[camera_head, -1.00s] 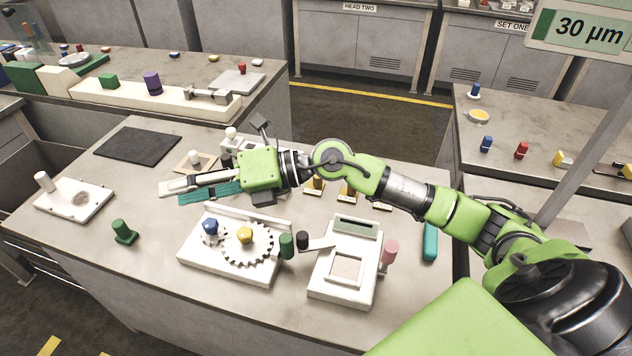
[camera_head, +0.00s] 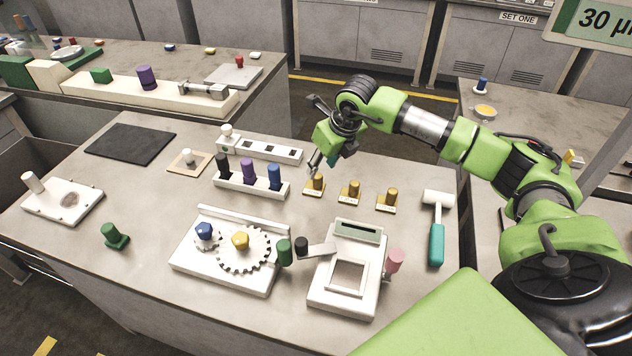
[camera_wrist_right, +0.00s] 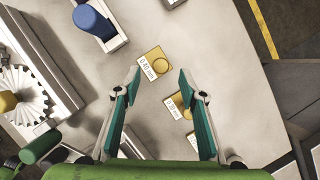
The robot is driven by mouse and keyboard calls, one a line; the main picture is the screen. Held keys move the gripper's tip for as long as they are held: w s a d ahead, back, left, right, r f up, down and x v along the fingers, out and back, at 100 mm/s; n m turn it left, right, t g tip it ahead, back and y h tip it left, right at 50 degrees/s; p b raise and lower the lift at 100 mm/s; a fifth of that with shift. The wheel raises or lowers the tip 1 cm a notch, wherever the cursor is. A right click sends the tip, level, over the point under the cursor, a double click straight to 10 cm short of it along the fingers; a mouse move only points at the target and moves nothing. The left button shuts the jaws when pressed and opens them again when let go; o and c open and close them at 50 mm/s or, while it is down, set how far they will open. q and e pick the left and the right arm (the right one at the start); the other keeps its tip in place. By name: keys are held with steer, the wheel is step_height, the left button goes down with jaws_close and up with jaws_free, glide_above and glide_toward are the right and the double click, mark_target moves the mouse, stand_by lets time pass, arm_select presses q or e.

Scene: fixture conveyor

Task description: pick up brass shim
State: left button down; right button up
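Three small brass pieces with knobs stand in a row on labelled brass bases: a left one (camera_head: 314,185), a middle one (camera_head: 349,191) and a right one (camera_head: 387,201). In the right wrist view one base (camera_wrist_right: 155,64) reads about 0.40 mm, and another (camera_wrist_right: 180,106) reads about 0.30. My right gripper (camera_head: 325,163) hangs above and just behind the left brass piece. In the wrist view the right gripper (camera_wrist_right: 159,80) has its teal fingers spread, with nothing held. The 0.40 base shows beyond and between the fingertips. My left gripper is not in view.
A white rack (camera_head: 250,189) with black, purple and blue plugs stands left of the brass row. A geared plate (camera_head: 225,262) and a white device (camera_head: 347,268) stand in front. A teal-handled mallet (camera_head: 437,228) lies right.

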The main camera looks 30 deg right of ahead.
mark_target(318, 175)
steer(key=shift+w+f, duration=0.25)
steer(key=shift+f, duration=0.35)
steer(key=shift+w+f+p, duration=0.1)
steer(key=shift+f+p, duration=0.15)
steer(key=shift+p, duration=0.1)
steer(key=p+x, duration=0.1)
steer(key=x, duration=0.2)
steer(key=shift+w+f+p, duration=0.15)
steer(key=shift+f+p, duration=0.15)
steer(key=shift+w+f, duration=0.2)
steer(key=shift+f, duration=0.3)
jaws_close()
